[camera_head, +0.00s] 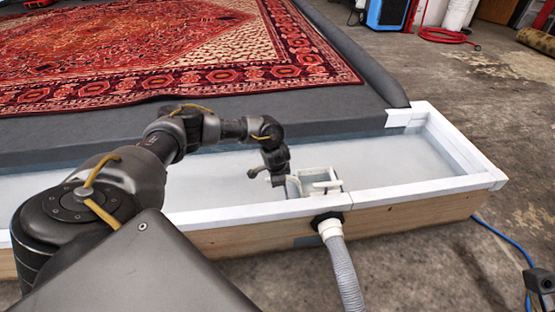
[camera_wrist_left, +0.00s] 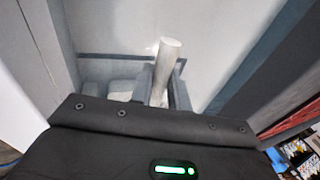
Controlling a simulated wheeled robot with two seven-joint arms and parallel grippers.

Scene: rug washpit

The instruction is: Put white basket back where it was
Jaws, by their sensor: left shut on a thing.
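The white basket (camera_head: 334,174) is a small open box at the inner side of the pit's front wall, just above the hose outlet. My left gripper (camera_head: 277,178) reaches down into the pit at the basket's left side. In the left wrist view its two dark fingers (camera_wrist_left: 164,88) are shut around a pale round bar (camera_wrist_left: 167,52), which looks like the basket's handle. The rest of the basket is hard to make out in that view. Whether the basket is lifted or resting cannot be told.
The pit has a white-topped wooden rim (camera_head: 400,191) and a pale floor (camera_head: 380,160), clear to the right of the basket. A grey hose (camera_head: 344,275) leaves the front wall. A red patterned rug (camera_head: 150,50) lies on the dark platform behind. A blue hose (camera_head: 500,236) lies right.

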